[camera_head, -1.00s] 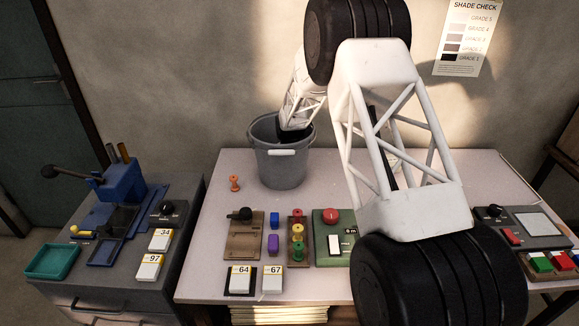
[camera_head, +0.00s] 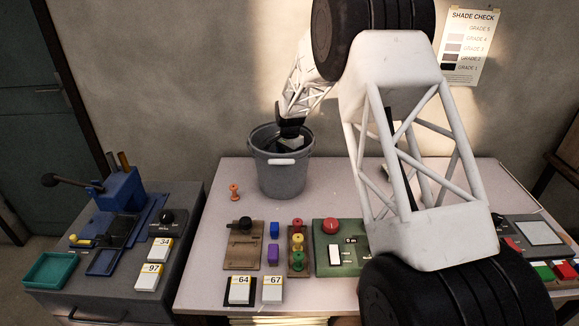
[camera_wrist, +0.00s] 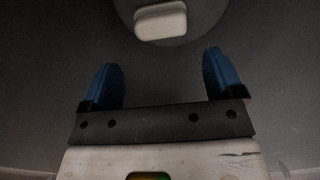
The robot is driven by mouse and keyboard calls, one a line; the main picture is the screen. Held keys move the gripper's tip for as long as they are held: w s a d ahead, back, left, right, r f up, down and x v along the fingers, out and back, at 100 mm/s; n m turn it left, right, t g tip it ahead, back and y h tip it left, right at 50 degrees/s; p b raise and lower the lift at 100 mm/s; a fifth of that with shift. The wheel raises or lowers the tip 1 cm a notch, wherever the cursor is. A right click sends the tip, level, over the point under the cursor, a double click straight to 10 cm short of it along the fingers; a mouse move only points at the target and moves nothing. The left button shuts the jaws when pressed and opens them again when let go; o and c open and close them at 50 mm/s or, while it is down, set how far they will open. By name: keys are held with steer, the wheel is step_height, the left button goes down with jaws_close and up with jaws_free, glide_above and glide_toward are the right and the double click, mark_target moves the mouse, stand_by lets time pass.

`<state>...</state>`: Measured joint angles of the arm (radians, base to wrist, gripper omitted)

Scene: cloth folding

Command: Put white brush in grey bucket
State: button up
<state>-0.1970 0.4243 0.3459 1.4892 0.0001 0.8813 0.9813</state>
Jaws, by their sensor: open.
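The grey bucket (camera_head: 283,178) stands upright at the back of the table, with a white grip on its front. My gripper (camera_head: 291,140) points down at the bucket's mouth, its tip partly hidden by the rim. In the wrist view, the two blue fingers of my gripper (camera_wrist: 165,80) are wide apart with nothing between them. Beyond them, a white block, which looks like the white brush (camera_wrist: 160,21), lies on the round bucket floor.
An orange spool (camera_head: 234,192) stands left of the bucket. Along the table front are a brown board (camera_head: 243,252), blue and purple blocks, coloured knobs, a green box (camera_head: 331,262) and number cards. A blue press (camera_head: 122,192) stands on the grey cabinet at left.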

steer(key=shift+r, duration=1.7)
steer(key=s+d+r+n, duration=0.2)
steer(key=s+r, duration=0.3)
steer(key=r, duration=0.5)
steer(key=s+d+r+n+t, duration=0.1)
steer(key=s+d+r, duration=0.25)
steer(key=s, duration=0.35)
steer(key=s+d+r+n, duration=0.1)
steer(key=s+d+r, duration=0.1)
steer(key=s+r, duration=0.4)
steer(key=s+d+r+n+t, duration=0.1)
steer(key=s+d+r, duration=0.2)
steer(key=s, duration=0.5)
steer(key=s+d+n, duration=0.1)
steer(key=s+d, duration=0.1)
steer(key=s, duration=0.9)
steer(key=s+d+f+n, duration=0.1)
steer(key=s+d, duration=0.2)
steer(key=s, duration=0.9)
steer(key=s+d+f+n, duration=0.1)
steer(key=s+d, duration=0.2)
steer(key=s, duration=0.9)
steer(key=shift+f+n+t, duration=0.2)
steer(key=shift+n+t, duration=0.1)
steer(key=shift+n, duration=0.1)
